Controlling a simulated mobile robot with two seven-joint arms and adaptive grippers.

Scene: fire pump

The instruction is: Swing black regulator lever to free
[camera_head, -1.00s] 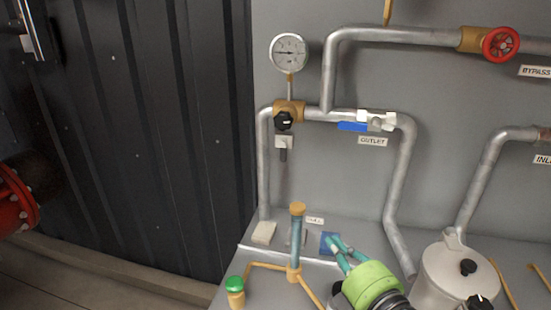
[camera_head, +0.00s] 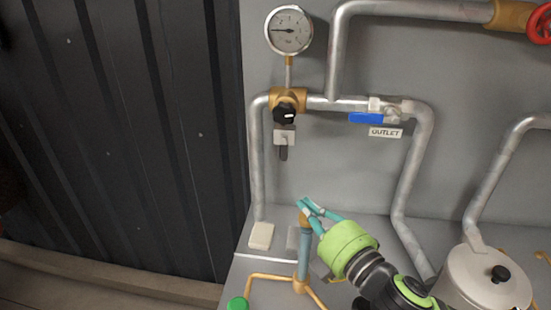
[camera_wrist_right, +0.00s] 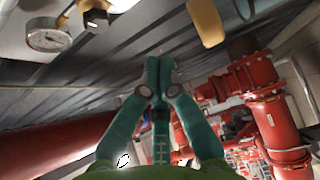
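The black regulator lever (camera_head: 285,113) is a black knob with a white mark, on a brass body under the round gauge (camera_head: 289,30). In the right wrist view a black knob (camera_wrist_right: 95,16) on brass shows at the top left, beside the gauge (camera_wrist_right: 48,38). My right gripper (camera_head: 305,206) has teal fingers and a green body. It is below the lever and apart from it, over the upright blue tube. In the right wrist view its fingertips (camera_wrist_right: 159,62) meet with nothing seen between them. My left gripper is out of view.
A blue-handled valve (camera_head: 367,118) sits on the pipe to the right, above the OUTLET label (camera_head: 385,133). A small grey plate (camera_head: 284,137) hangs under the lever. The upright blue tube (camera_head: 304,250) is close to my right gripper. The wall between is clear.

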